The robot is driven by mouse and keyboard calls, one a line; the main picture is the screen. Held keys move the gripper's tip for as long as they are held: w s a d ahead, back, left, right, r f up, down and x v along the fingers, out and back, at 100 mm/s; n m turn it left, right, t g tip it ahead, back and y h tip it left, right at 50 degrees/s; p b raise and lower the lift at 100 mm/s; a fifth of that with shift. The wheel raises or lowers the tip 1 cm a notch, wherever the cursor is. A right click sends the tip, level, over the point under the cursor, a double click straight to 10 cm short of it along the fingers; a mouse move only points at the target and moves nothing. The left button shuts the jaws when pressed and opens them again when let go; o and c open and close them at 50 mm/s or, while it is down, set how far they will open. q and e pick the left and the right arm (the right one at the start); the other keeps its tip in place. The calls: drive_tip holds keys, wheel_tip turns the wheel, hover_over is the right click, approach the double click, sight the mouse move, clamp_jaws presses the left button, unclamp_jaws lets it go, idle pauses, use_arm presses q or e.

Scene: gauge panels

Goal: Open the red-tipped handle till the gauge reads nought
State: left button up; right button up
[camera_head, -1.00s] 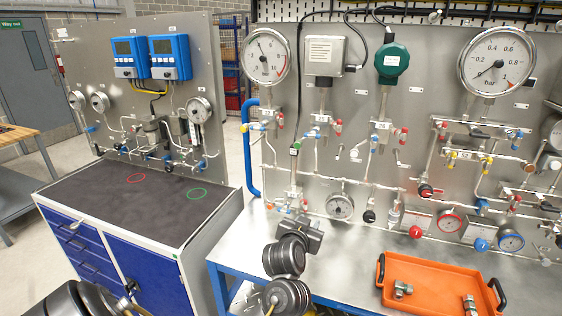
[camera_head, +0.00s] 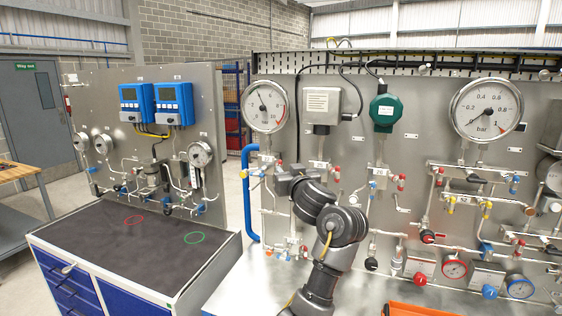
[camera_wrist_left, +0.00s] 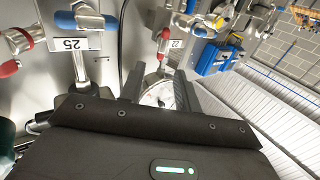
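My left gripper (camera_head: 283,180) is up in front of the manifold pipes under the left large gauge. In the left wrist view its two dark fingers (camera_wrist_left: 163,92) stand apart, with a round dial visible between them and no handle held. A red-tipped handle (camera_wrist_left: 162,45) is just beyond the fingers, by a tag reading 22. Another red handle (camera_wrist_left: 9,68) is at the left, near tag 25. In the head view, red-tipped handles are at the middle manifold (camera_head: 336,173) and further right (camera_head: 402,183). The large gauge (camera_head: 265,106) is unobstructed; its exact reading is too small to tell. My right gripper is out of view.
A second large gauge (camera_head: 487,110), a green transmitter (camera_head: 385,111) and several pipes and valves crowd the panel. A blue pipe (camera_head: 248,200) runs down its left edge. An orange tray (camera_head: 415,309) shows at the bottom.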

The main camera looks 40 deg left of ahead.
sight(281, 163)
use_arm(q)
drive_tip(key=p+x, duration=0.2)
drive_tip(key=x, duration=0.5)
drive_tip(key=shift+a, duration=0.1)
drive_tip(key=shift+w+a, duration=0.25)
drive_tip(key=shift+a, duration=0.1)
clamp_jaws()
